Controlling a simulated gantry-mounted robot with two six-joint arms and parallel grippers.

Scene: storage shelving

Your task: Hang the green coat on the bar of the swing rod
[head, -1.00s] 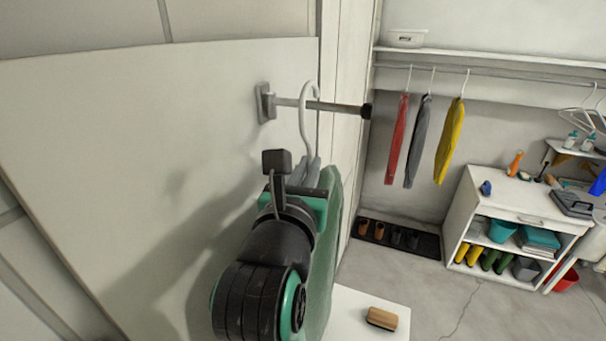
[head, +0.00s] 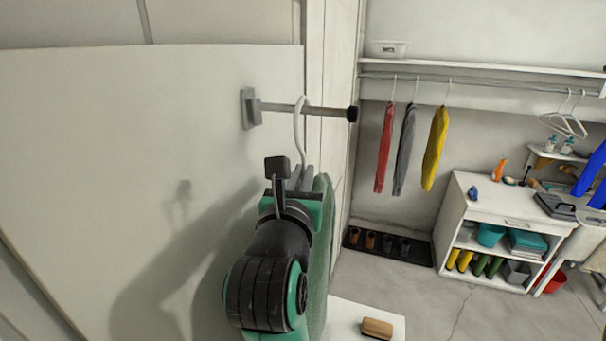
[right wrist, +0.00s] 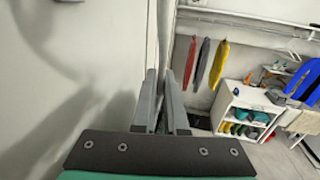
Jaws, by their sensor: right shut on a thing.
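The swing rod (head: 325,110) sticks out to the right from a grey bracket on the pale panel and ends in a black tip. My right gripper (head: 302,178) is below the rod, shut on the hanger of the green coat (head: 323,250). The hanger's white hook (head: 299,135) rises from the gripper, and its top is just above the rod, near mid-length. I cannot tell whether the hook bears on the rod. The coat hangs behind my right arm, which hides much of it.
Red (head: 385,148), grey (head: 404,150) and yellow (head: 435,148) garments hang on a rail at the back. A white cabinet (head: 452,215) stands at right. A brush (head: 377,328) lies on a white surface (head: 345,320) below. The floor between is clear.

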